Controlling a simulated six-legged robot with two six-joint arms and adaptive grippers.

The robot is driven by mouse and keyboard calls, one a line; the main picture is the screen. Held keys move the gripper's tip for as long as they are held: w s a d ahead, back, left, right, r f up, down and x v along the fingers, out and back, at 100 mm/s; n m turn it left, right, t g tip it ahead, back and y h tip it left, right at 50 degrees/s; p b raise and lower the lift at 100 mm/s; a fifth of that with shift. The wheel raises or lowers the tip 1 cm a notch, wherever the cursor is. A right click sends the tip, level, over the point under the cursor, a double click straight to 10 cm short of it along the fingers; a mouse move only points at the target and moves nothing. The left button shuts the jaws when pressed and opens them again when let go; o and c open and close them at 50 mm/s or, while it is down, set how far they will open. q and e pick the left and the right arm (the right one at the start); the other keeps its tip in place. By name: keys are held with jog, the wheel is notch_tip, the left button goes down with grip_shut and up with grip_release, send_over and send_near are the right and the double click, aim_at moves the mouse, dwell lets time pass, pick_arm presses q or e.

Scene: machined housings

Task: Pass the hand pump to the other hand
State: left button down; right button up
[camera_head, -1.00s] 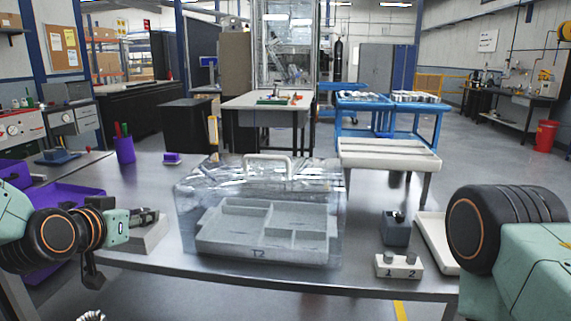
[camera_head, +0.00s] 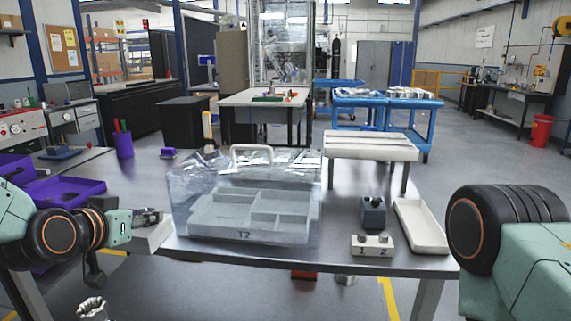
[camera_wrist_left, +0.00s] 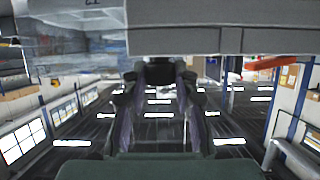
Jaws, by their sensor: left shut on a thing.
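My left gripper (camera_head: 148,218) comes in from the left over the near left table edge. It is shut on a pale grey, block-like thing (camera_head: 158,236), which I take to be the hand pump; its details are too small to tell. In the left wrist view my left gripper's fingers (camera_wrist_left: 161,100) point towards a wide grey body with a seam (camera_wrist_left: 230,38) at the top; the grip point itself is dark and unclear. Of my right arm only a black joint and green link show at the right edge; its gripper is out of view.
Purple bins (camera_head: 70,192) stand left.

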pick_arm(q)
jog(key=shift+s+d+r+m+h, duration=0.2)
jog(key=shift+s+d+m+h, duration=0.1)
jog(key=shift+d+h, duration=0.1)
jog(key=shift+s+m, duration=0.15)
jog(key=shift+m, duration=0.15)
jog(key=shift+s+d+f+h, duration=0.2)
jog(key=shift+f+h, duration=0.1)
jog(key=shift+h, duration=0.4)
jog(key=s+d+f+m+g+h, duration=0.2)
jog(key=s+d+f+m+h, duration=0.1)
jog(key=s+f, duration=0.3)
jog(key=s+d+f+m+g+h, duration=0.3)
jog(key=s+d+f+m+h, duration=0.1)
jog(key=s+f, duration=0.3)
jog(key=shift+s+d+m+g, duration=0.35)
jog(key=shift+s+m, duration=0.25)
jog(key=shift+s, duration=0.3)
pick_arm(e)
jog(key=shift+w+a, duration=0.1)
jog(key=shift+a, duration=0.15)
pick_arm(q)
jog(key=shift+d, duration=0.1)
pick_arm(e)
jog(key=shift+a+r, duration=0.1)
